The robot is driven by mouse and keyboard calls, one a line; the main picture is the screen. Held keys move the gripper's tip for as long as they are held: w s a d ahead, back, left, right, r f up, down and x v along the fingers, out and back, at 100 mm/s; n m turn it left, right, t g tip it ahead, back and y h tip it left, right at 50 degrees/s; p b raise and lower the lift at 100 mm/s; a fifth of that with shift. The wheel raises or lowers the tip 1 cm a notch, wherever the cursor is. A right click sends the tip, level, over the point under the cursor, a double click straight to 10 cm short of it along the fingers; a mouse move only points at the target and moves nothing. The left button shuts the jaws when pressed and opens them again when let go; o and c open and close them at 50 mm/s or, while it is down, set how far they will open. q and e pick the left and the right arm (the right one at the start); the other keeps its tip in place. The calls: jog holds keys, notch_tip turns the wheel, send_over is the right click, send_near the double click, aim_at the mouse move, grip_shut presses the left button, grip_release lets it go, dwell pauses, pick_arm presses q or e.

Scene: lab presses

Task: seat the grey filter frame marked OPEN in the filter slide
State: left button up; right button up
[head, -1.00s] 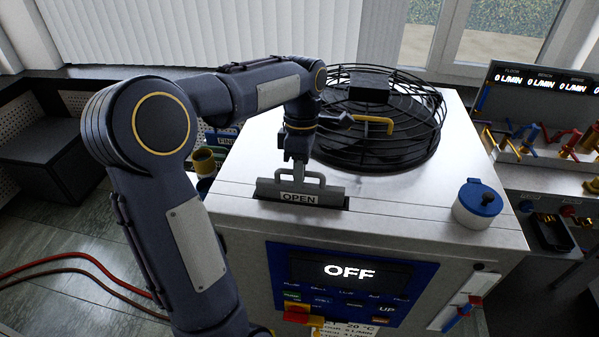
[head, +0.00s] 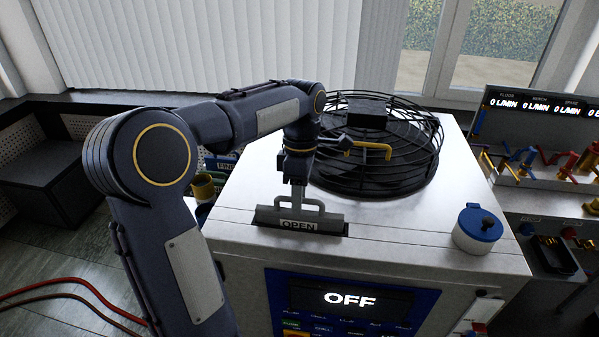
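The grey filter frame marked OPEN (head: 325,219) stands upright in the filter slide (head: 346,233), a dark slot in the white cabinet top. The lower edge of its OPEN label is cut off by the slot's front edge. Its loop handle sticks up above the top. My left gripper (head: 298,197) comes down from above and is shut on the frame's handle; the fingers are small and partly hidden by the handle. My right gripper is out of view.
A blue-lidded pot (head: 480,228) stands at the right. The front panel display (head: 350,300) reads OFF.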

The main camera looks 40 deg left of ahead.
pick_arm(q)
notch_tip(320, 180, up, 11)
jog(key=w+a, duration=0.1)
jog(key=w, duration=0.1)
jog(key=s+d+f+m+t+h, duration=0.1)
jog(key=s+d+f+m+t, duration=0.2)
jog(key=s+d+f+m, duration=0.4)
jog(key=s+d+f+m+t+h, duration=0.1)
jog(key=s+d+f+m+t, duration=0.3)
jog(key=s+d+f+m, duration=0.3)
jog(key=s+m, duration=0.4)
jog(key=m, duration=0.4)
jog(key=shift+s+d+f+t+h, duration=0.2)
jog(key=shift+f+t+h, duration=0.1)
jog(key=shift+f+h, duration=0.1)
